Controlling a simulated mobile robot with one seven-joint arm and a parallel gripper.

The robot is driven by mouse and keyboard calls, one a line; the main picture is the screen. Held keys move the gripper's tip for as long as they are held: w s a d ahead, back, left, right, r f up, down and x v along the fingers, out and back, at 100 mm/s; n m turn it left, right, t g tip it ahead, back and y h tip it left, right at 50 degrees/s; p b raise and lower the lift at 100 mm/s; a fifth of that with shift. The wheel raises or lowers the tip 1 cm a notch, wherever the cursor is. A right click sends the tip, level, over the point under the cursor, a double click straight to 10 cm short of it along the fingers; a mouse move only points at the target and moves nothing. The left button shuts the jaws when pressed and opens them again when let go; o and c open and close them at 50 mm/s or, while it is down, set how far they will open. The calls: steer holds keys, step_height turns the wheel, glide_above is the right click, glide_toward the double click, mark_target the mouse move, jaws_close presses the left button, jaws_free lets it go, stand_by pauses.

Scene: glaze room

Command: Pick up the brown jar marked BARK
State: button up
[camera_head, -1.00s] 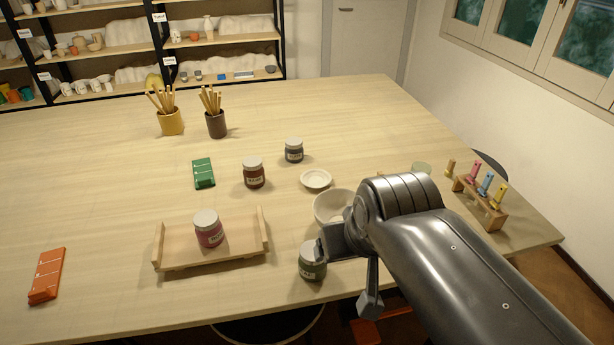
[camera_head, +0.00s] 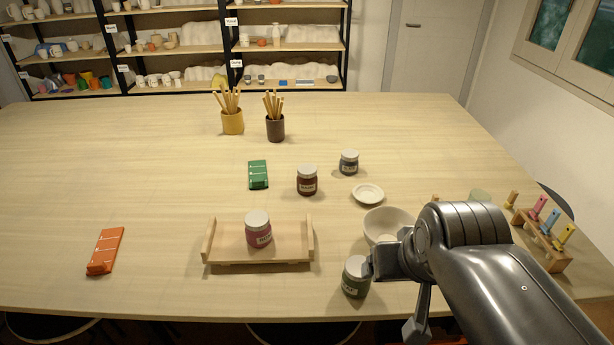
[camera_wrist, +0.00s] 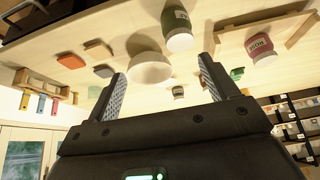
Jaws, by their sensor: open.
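The brown jar (camera_head: 307,183) stands upright on the table in the head view, with a pale lid and a label too small to read surely. It is right of the green box and left of the dark blue-grey jar. My gripper (camera_wrist: 161,72) is open, with nothing between its fingers. In the head view my gripper is at the near right, beside the green jar and well apart from the brown jar. In the wrist view a small dark jar (camera_wrist: 178,92) shows beyond the fingers; I cannot tell whether it is the brown one.
Near my gripper are a green jar (camera_head: 354,280) and a white bowl (camera_head: 384,226). A pink jar (camera_head: 258,231) stands on a wooden tray (camera_head: 212,252). A saucer (camera_head: 368,193), blue-grey jar (camera_head: 349,162) and green box (camera_head: 258,173) surround the brown jar. The table's left is mostly clear.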

steer(key=shift+o, duration=0.4)
steer(key=n+g+y, duration=0.1)
steer(key=n, duration=0.2)
glide_above(307, 180)
steer(key=s+d, duration=0.1)
steer(key=s, duration=0.1)
steer(key=f, duration=0.6)
steer(key=shift+w+d+f, duration=0.15)
steer(key=shift+w+f, duration=0.05)
steer(key=shift+f, duration=0.1)
steer(key=x, duration=1)
steer(key=shift+f, duration=0.1)
steer(key=shift+c, duration=0.4)
